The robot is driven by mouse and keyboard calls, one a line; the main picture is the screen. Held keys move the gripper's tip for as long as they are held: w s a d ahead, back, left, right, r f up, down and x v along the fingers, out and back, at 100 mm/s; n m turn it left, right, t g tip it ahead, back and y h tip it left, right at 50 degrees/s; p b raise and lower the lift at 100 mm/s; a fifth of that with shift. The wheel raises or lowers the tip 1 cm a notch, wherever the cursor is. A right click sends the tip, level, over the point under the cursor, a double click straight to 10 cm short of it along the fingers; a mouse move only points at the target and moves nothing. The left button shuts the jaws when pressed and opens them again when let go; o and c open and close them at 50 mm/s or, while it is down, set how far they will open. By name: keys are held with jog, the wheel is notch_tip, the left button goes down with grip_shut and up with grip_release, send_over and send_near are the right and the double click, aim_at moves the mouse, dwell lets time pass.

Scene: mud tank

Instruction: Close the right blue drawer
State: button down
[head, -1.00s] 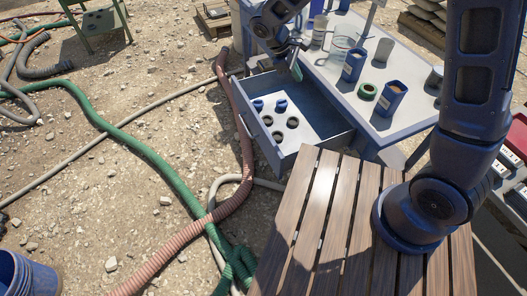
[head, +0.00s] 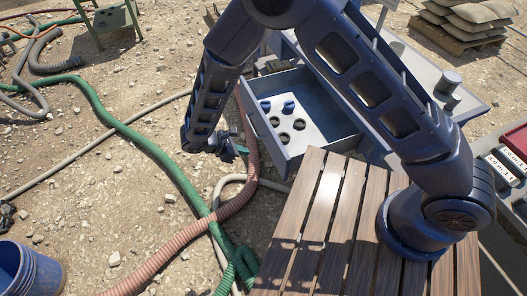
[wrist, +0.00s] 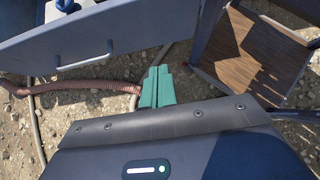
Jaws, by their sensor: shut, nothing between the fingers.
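The blue-grey drawer (head: 255,118) is pulled out from the table, with its front panel facing left. Its white bottom holds several dark rings and two blue caps. In the wrist view, the drawer's front (wrist: 125,30) crosses the upper left, with a pale bar handle (wrist: 85,62). My gripper (head: 238,149) is just left of the drawer's front, outside it and apart from the handle. Its green fingers (wrist: 157,88) are together and empty in the wrist view. My arm hides much of the table and part of the drawer's far side in the head view.
The table (head: 478,97) stands behind the drawer, with dark cups on its right end. A ribbed pink hose (head: 238,200) and a green hose (head: 150,152) lie on the stony ground. A blue bucket (head: 35,270) stands at lower left. Open ground lies left of the drawer.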

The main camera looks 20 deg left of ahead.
jog(key=shift+w+d+r+x, duration=0.25)
jog(key=shift+r+x, duration=0.1)
jog(key=shift+x, duration=1.75)
jog(key=shift+w+d+r+x, duration=0.25)
jog(key=shift+r+x, duration=0.1)
jog(key=shift+x, duration=1.8)
jog(key=shift+w+d+r+x, duration=0.2)
jog(key=shift+r+x, duration=0.1)
jog(key=shift+x, duration=1.8)
